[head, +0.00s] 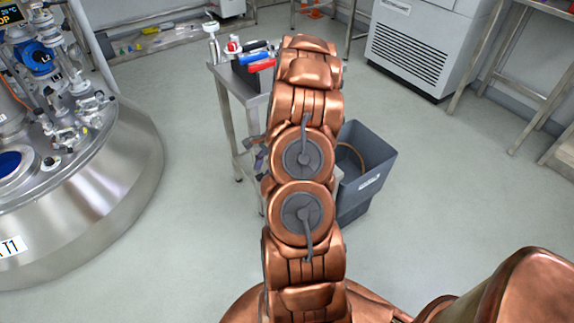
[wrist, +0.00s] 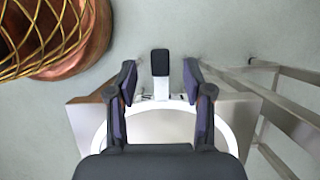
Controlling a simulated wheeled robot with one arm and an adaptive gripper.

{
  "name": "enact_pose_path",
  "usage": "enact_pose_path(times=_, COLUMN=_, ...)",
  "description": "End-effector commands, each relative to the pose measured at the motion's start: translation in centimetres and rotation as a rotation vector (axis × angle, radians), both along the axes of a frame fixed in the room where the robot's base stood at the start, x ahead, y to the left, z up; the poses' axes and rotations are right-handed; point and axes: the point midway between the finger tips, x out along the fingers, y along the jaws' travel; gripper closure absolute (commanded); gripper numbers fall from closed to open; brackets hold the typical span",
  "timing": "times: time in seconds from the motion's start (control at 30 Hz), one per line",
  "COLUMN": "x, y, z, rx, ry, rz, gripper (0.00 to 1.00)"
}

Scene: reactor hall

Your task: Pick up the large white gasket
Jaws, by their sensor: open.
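The large white gasket (wrist: 226,128) shows in the wrist view as a wide white ring lying flat on a steel surface (wrist: 85,115). Its near part is hidden behind my gripper's body. My gripper (wrist: 160,82) is open, with its two dark fingers spread left and right above the ring's far part. Nothing is held between them. A black-topped piece with a white shaft (wrist: 161,90) shows between the fingertips; I cannot tell what it is. In the head view my arm covers the middle of the steel table, and I cannot make out the gasket there.
In the head view, a black holder with red- and blue-handled tools (head: 255,62) stands on the steel table (head: 228,78). A grey bin (head: 372,165) stands right of my arm. A steel vessel (head: 120,190) fills the left. Floor between is clear. A metal frame (wrist: 290,115) is at right in the wrist view.

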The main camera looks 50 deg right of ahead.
Motion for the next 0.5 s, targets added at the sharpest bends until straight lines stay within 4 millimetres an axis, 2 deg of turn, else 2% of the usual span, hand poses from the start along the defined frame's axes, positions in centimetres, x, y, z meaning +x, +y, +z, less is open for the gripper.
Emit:
enact_pose_path(times=0.1, x=0.11, y=0.37, z=-1.03, rx=-0.001, ry=-0.001, rz=0.0, gripper=0.49)
enact_pose_path(times=0.33, x=0.16, y=0.35, z=-1.1, rx=-0.003, ry=-0.002, rz=-0.001, gripper=0.49)
enact_pose_path(times=0.5, x=0.16, y=0.35, z=-1.08, rx=-0.003, ry=-0.002, rz=-0.001, gripper=0.67)
